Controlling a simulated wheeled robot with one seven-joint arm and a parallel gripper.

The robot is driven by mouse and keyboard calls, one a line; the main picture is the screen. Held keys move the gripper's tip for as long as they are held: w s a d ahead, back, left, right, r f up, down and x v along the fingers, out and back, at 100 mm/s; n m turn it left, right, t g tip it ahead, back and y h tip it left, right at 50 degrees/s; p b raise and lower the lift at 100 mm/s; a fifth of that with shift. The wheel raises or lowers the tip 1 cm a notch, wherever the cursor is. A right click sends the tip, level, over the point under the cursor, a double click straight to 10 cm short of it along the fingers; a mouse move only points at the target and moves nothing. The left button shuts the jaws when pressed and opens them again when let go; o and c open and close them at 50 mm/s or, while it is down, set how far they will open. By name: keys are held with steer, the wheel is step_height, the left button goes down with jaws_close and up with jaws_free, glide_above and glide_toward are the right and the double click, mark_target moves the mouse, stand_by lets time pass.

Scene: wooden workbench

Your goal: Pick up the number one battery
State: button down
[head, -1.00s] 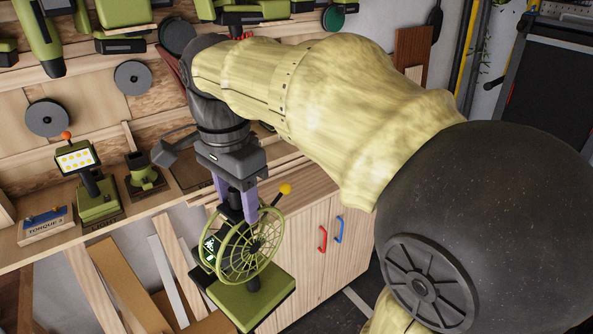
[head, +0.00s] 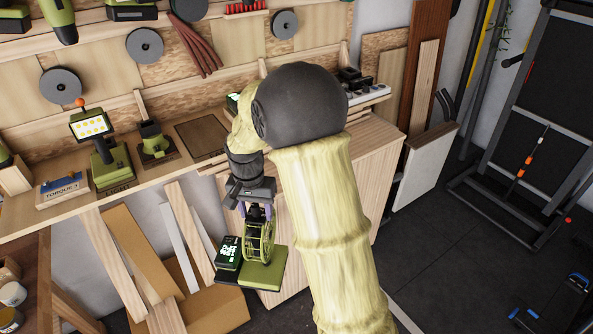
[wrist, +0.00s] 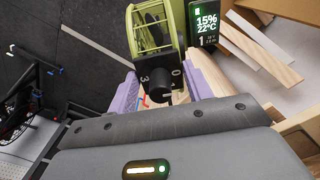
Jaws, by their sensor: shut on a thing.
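My gripper (head: 257,213) is shut on a green caged fan (head: 260,240) and holds it up in front of the bench. The fan has a flat green base (head: 264,276). A black battery (head: 228,253) with a lit green display is at the left of the base. In the wrist view the battery display (wrist: 206,24) reads 15%, 22°C and 1. I cannot tell how the battery joins the base.
The bench holds a green work light (head: 104,150), a small green device (head: 154,142) and a TORQUE box (head: 62,190). A bare brown mat (head: 203,137) lies beside them. Wooden boards (head: 130,255) lean below.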

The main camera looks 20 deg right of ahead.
mark_target(275, 266)
steer(key=f+n, duration=0.1)
steer(key=f, duration=0.3)
steer(key=d+f+n, duration=0.1)
steer(key=f, duration=0.3)
steer(key=d+f+n, duration=0.1)
steer(key=f, duration=0.4)
steer(key=shift+w, duration=0.2)
steer(key=f+n, duration=0.1)
steer(key=f, duration=0.2)
steer(key=s+f+n, duration=0.1)
steer(key=f, duration=0.3)
steer(key=s+d+f+n, duration=0.1)
steer(key=f, duration=0.2)
steer(key=shift+s+f, duration=0.2)
